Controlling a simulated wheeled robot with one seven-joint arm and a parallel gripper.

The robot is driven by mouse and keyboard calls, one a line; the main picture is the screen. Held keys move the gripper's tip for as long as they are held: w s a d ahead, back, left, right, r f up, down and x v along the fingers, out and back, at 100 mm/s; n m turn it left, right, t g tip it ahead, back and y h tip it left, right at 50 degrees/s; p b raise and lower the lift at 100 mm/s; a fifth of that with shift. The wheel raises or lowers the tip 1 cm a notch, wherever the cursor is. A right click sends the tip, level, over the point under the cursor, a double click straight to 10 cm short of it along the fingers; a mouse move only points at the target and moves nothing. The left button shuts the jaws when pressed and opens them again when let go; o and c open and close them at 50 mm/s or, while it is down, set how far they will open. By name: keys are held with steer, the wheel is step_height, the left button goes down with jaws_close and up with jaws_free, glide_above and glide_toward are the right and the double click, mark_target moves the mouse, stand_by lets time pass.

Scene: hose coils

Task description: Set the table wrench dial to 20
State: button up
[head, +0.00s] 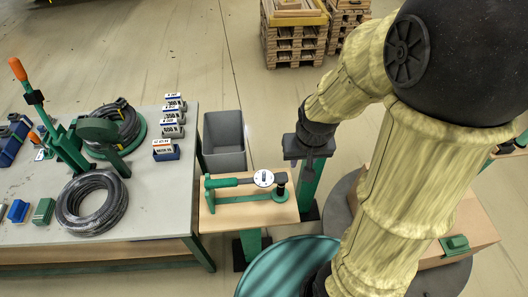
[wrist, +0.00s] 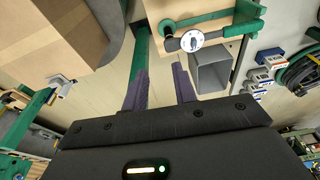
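The table wrench (head: 228,183) is a green and black tool lying across a green frame on a small wooden-topped stand (head: 230,218). Its round white dial (head: 263,178) faces up near the right end of the wrench. In the wrist view the dial (wrist: 191,41) shows a dark pointer or knob on a white face; its numbers are too small to read. My gripper (head: 308,166) is up and to the right of the dial in the head view. In the wrist view my gripper (wrist: 160,72) has its two purple fingers apart with nothing between them, clear of the dial.
A grey bin (head: 224,140) stands behind the stand. The grey workbench (head: 150,205) at left holds hose coils (head: 92,203), a green lever press (head: 68,150) and several labelled blocks (head: 172,118). Pallets (head: 294,45) stand far back. A cardboard box (wrist: 55,35) shows in the wrist view.

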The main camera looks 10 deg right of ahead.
steer(key=w+a+f+m+g+p, duration=0.1)
steer(key=w+a+f+p, duration=0.35)
steer(key=w, duration=0.25)
steer(key=g+p, duration=0.1)
steer(key=p, duration=0.1)
glide_above(264, 174)
steer(key=shift+m, duration=0.4)
step_height(264, 174, down, 6)
steer(key=shift+r, duration=0.15)
steer(key=shift+f+b, duration=3.05)
steer(key=shift+f, duration=1.4)
